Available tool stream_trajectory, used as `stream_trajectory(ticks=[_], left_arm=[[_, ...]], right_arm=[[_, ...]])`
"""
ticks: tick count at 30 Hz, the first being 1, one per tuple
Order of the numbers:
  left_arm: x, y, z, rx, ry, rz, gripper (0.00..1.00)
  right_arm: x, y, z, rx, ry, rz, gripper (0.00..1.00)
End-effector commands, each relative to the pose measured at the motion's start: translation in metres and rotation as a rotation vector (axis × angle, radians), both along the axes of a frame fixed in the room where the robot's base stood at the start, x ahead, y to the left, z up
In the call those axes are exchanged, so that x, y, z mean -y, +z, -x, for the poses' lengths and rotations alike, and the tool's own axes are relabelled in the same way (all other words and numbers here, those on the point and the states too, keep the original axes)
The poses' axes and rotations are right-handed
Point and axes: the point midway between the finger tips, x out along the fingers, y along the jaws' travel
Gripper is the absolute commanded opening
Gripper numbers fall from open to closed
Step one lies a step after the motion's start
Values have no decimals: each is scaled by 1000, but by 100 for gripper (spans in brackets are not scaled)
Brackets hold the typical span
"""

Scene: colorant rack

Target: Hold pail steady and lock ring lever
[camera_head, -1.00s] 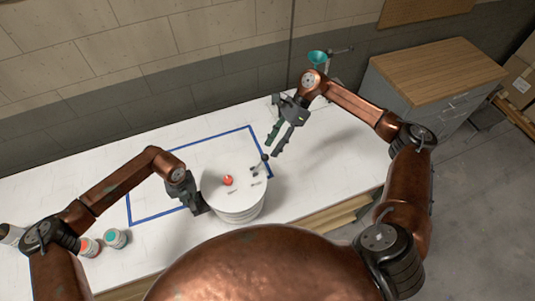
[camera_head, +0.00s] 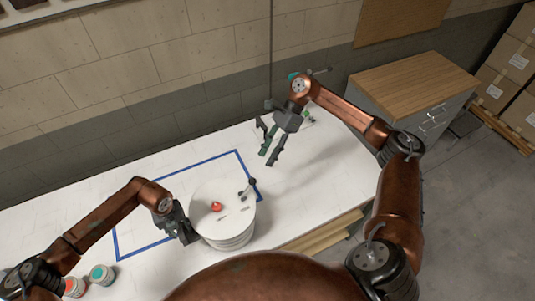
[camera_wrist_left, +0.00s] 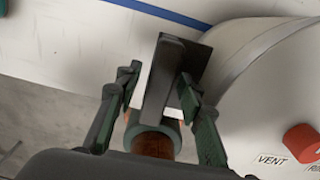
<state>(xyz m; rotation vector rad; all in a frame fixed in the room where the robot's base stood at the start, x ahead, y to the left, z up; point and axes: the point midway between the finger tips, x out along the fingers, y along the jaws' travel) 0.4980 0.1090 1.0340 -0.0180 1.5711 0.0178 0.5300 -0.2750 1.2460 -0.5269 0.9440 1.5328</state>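The white pail (camera_head: 228,238) stands upright on the bench at the near edge of a blue-taped rectangle. Its lid (camera_head: 207,190) carries a red cap (camera_head: 216,206) and a small lever (camera_head: 246,189) with a dark knob, standing up at the right rim. My left gripper (camera_head: 184,230) is at the pail's left side. In the left wrist view its fingers (camera_wrist_left: 158,95) stand apart on either side of a dark bar (camera_wrist_left: 163,75) beside the pail wall; a gap shows on the bar's left, and contact on the right is unclear. My right gripper (camera_head: 267,150) is open and empty, beyond the lever and apart from it.
Small jars with red (camera_head: 73,287) and teal (camera_head: 102,274) tops stand at the bench's left front. A teal item (camera_head: 294,76) is partly hidden behind my right arm. A wood-topped cabinet (camera_head: 412,85) stands right of the bench. The taped area left of the pail is clear.

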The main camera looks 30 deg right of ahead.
Motion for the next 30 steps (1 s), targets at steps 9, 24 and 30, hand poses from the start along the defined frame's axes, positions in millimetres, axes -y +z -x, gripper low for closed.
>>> stream_trajectory(ticks=[9,24,30], left_arm=[[0,2,0,1,1,0,38],[0,90,-1,3,0,-1,38],[0,114,-1,2,0,-1,38]], right_arm=[[0,0,0,0,0,0,39],[0,0,0,0,0,0,39],[0,0,0,0,0,0,39]])
